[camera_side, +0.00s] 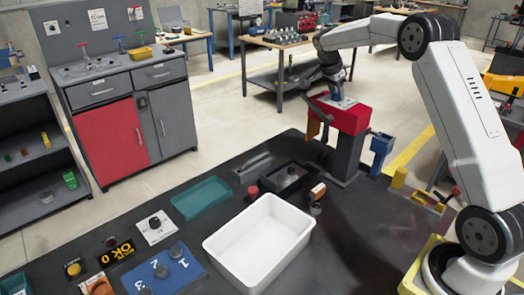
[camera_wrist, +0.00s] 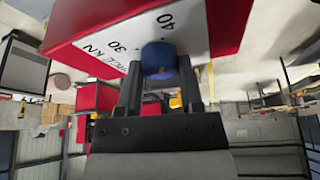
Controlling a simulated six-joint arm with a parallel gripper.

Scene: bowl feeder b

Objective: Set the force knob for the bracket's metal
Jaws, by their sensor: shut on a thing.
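The blue force knob (camera_wrist: 158,58) sits on a white dial plate (camera_wrist: 120,50), marked "FORCE kN" with 30 and 40 readable. My gripper (camera_wrist: 160,72) is shut on the knob, one finger on each side. The knob's pointer and exact setting cannot be made out. In the side view my gripper (camera_side: 338,90) reaches down to the top of the red press head (camera_side: 350,118), and the knob is mostly hidden there. A small copper-coloured piece (camera_side: 318,190), possibly the bracket, is by a grey cylinder in front of the press.
A white bin (camera_side: 258,240) stands on the dark table, with a green tray (camera_side: 201,198) to its left. A plate with a black knob (camera_side: 155,226), an OK counter (camera_side: 117,252) and a blue numbered panel (camera_side: 163,272) are at the front left. A blue holder (camera_side: 382,150) is right of the press.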

